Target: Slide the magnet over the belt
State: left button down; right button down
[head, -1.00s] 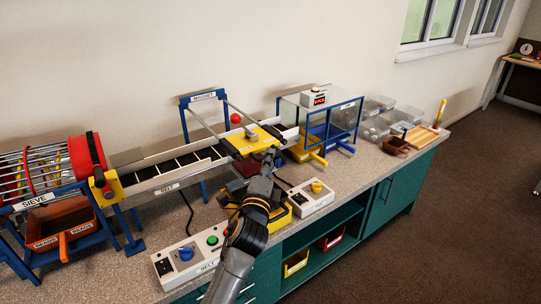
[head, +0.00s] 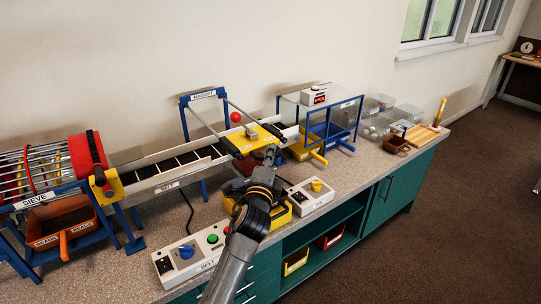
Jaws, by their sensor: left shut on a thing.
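My right gripper does not show.
The red sieve drum (head: 86,160) stands at the left with a brown bin (head: 66,226) under it. The BELT control box (head: 190,253) and another control box (head: 309,197) lie along the front edge. A blue-framed clear box (head: 330,120) stands right of the belt.

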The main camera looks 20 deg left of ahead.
aim_at(261, 150)
pick_arm(q)
jog(key=w+a, duration=0.2)
jog(key=a, duration=0.1)
jog(key=shift+w+a+f, duration=0.1)
jog(key=shift+w+a, duration=0.2)
jog(key=shift+w, duration=0.1)
jog(key=shift+d, duration=0.1)
jog(key=c, duration=1.4)
grip_release()
jog(key=shift+s, duration=0.15)
jog(key=s+d+f, duration=0.1)
jog(key=s, duration=1)
jog(key=shift+s+d+f, duration=0.15)
jog(key=shift+s, duration=0.2)
